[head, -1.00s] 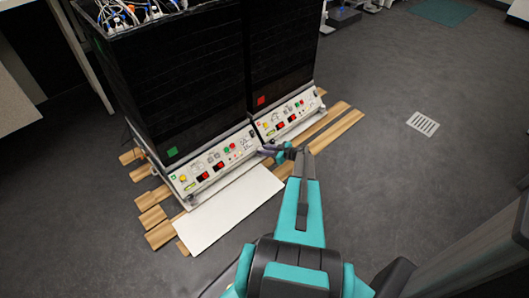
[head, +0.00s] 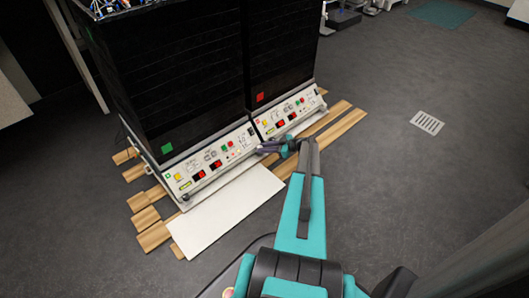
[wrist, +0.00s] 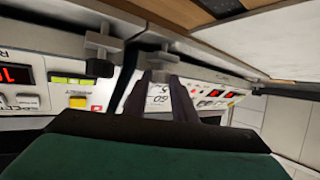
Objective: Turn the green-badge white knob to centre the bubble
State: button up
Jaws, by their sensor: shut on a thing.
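The left shaker unit has a green badge (head: 167,148) on its black cabinet and a white control panel (head: 210,160). My gripper (head: 266,149) is low at that panel's right front corner, beside the gap to the right unit. In the wrist view my dark jaws (wrist: 160,98) are shut on a pale knob (wrist: 160,62), apparently the left unit's white one; the jaws hide part of it. A yellow-green strip (head: 185,186) sits on the left panel, perhaps the bubble level; no bubble can be made out.
The right unit with a red badge (head: 260,97) stands close beside; its similar grey knob (wrist: 101,45) is near my jaws. Wooden slats (head: 155,236) and a white board (head: 225,215) lie on the floor in front.

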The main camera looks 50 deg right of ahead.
jog(key=shift+d+f+n+g+y+b, duration=0.15)
jog(key=shift+f+n+g+y+b, duration=0.35)
jog(key=shift+b, duration=2.15)
jog(key=shift+r+n+g+y+b, duration=0.4)
jog(key=shift+n+y+b, duration=0.3)
jog(key=shift+b, duration=1.3)
jog(key=shift+r, duration=0.1)
jog(key=o, duration=1)
jog(key=shift+w, duration=0.1)
jog(key=shift+o, duration=0.2)
jog(key=shift+d, duration=0.1)
jog(key=shift+w, duration=0.1)
jog(key=shift+r+m+t+h+p, duration=0.3)
jog(key=shift+m+t+p, duration=0.15)
jog(key=shift+p, duration=1.3)
jog(key=p, duration=0.2)
jog(key=m+h+p, duration=0.1)
jog(key=p, duration=0.1)
jog(key=shift+s+f+t, duration=0.15)
jog(key=shift+s+t, duration=0.05)
jog(key=shift+t, duration=0.05)
jog(key=h+p, duration=0.1)
jog(key=p, duration=0.2)
jog(key=m+t+p, duration=0.1)
jog(key=p, duration=0.2)
jog(key=shift+a+m+h, duration=0.25)
jog(key=shift+a+h, duration=0.1)
jog(key=shift+h, duration=0.05)
